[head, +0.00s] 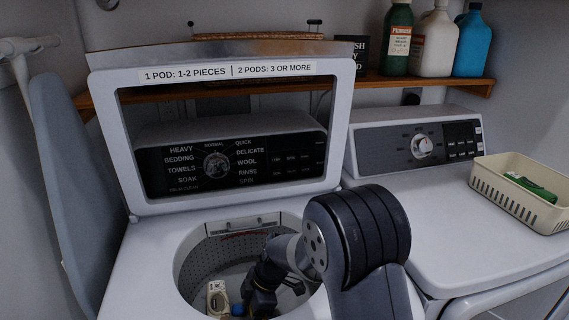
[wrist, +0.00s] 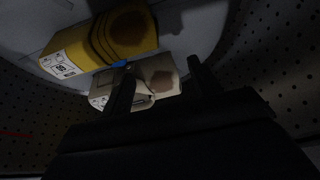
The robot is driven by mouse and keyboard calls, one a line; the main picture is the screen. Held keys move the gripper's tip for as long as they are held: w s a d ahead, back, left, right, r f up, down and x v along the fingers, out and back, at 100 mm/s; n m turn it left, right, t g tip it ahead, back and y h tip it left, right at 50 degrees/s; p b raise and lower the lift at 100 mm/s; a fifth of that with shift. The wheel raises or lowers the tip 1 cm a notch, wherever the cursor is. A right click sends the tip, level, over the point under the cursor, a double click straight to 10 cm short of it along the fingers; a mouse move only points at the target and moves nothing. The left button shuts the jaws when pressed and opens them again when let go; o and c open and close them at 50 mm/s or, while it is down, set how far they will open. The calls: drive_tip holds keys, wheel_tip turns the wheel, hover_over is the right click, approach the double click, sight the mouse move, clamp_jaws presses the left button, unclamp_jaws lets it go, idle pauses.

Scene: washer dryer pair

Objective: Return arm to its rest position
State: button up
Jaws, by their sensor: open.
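My gripper (wrist: 160,95) is down inside the open washer tub (head: 200,255), and its two fingers are spread apart. In the wrist view a yellow item (wrist: 115,40) with a white label lies on the tub floor, and a beige item (wrist: 150,80) with a dark patch lies beyond the fingers. The left finger overlaps the beige item in the picture; I cannot tell whether they touch. In the head view my arm reaches over the washer's front rim into the tub, and a beige item (head: 216,297) and a bit of blue show beside it. The fingertips are partly hidden there.
The washer lid (head: 337,110) stands raised behind the tub. To the right is the dryer (head: 450,235) with a beige basket (head: 490,190) holding a green item. A wooden shelf (head: 385,84) with bottles is above. An ironing board (head: 65,170) stands at the left.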

drive_tip(key=shift+f+b, duration=0.6)
drive_tip(key=shift+b, duration=0.1)
drive_tip(key=shift+r+p, duration=0.3)
drive_tip(key=shift+p, duration=0.05)
drive_tip(key=shift+f, duration=0.1)
